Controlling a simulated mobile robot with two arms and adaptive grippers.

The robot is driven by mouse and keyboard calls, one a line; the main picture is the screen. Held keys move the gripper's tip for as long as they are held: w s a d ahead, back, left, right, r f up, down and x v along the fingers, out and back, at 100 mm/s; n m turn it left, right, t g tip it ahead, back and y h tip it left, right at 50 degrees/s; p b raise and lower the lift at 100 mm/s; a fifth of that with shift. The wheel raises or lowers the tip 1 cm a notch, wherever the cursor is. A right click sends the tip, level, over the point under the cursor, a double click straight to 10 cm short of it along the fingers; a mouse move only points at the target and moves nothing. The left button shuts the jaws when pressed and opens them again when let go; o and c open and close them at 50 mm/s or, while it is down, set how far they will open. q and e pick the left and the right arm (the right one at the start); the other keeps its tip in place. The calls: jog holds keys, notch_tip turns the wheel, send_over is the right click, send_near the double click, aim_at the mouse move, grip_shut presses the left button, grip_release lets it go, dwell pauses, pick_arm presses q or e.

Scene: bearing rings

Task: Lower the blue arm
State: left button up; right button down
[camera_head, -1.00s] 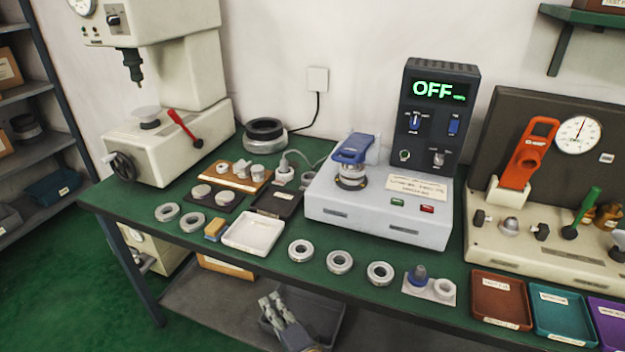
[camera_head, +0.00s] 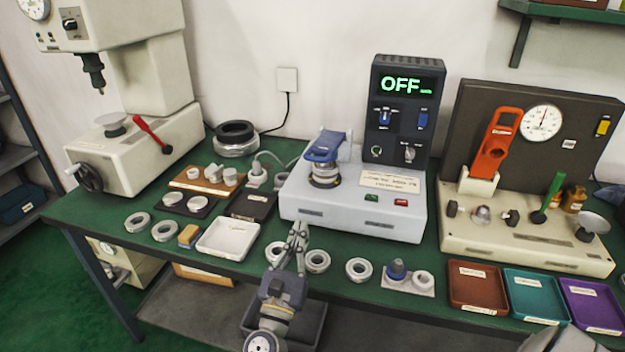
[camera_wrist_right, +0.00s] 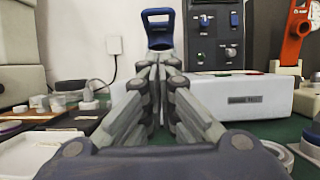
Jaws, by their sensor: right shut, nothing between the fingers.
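The blue arm (camera_head: 323,147) is a blue looped handle on the light grey machine (camera_head: 350,212). It stands raised and tilted above a round metal seat with a ring (camera_head: 324,176). In the right wrist view the blue arm (camera_wrist_right: 158,42) shows as an upright loop just beyond the fingertips. My right gripper (camera_head: 300,230) is shut and empty, in front of the machine's front left side and apart from the blue arm. It also shows in the wrist view (camera_wrist_right: 158,62), fingers together and pointing at the machine. My left gripper is not in view.
The dark control box (camera_head: 400,115) behind reads OFF. A white tray (camera_head: 228,239) and several loose rings (camera_head: 358,269) lie along the front of the green table. A gauge fixture with an orange lever (camera_head: 497,140) stands right. A cream press (camera_head: 140,150) stands left.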

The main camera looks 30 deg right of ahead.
dwell(0.3)
jog(key=r+p+x, duration=0.1)
jog(key=p+x, duration=0.1)
jog(key=x, duration=0.4)
jog(key=r+p+x, duration=0.1)
jog(key=p+x, duration=0.2)
jog(key=x, duration=0.3)
jog(key=shift+r+p, duration=0.3)
jog(key=shift+r, duration=0.15)
